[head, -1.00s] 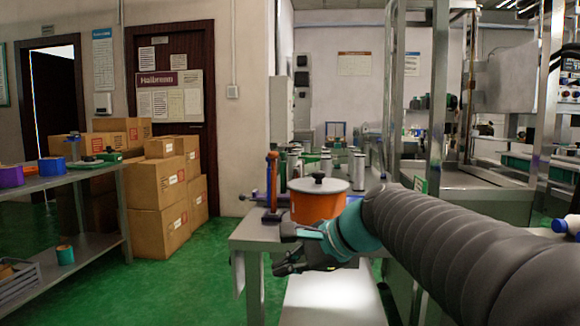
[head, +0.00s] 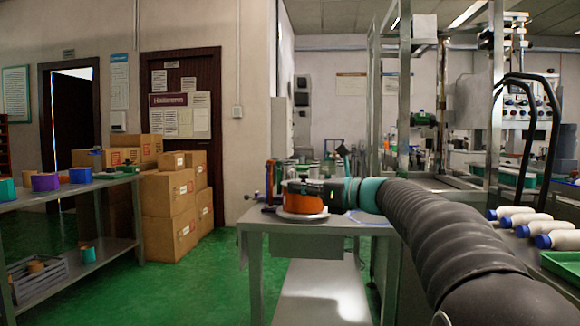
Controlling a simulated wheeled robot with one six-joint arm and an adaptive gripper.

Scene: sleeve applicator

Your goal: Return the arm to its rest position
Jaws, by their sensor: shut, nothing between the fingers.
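My arm, sleeved in a dark ribbed cover, reaches from the lower right toward the middle of the head view. My gripper (head: 294,190), dark with a teal band behind it, points left at the end of the arm. It is shut with nothing seen in its fingers, though the fingertips are small and hard to make out. It overlaps the upper part of an orange round container (head: 303,205) in the picture. I cannot tell whether they touch. A pale round disc shows at the container's lower edge.
The container is at a grey table (head: 330,229). A shelf (head: 95,190) with coloured rolls stands at left, beside stacked cardboard boxes (head: 168,207). White bottles with blue caps (head: 520,219) and a green tray (head: 562,265) are at right. Green floor is open between shelf and table.

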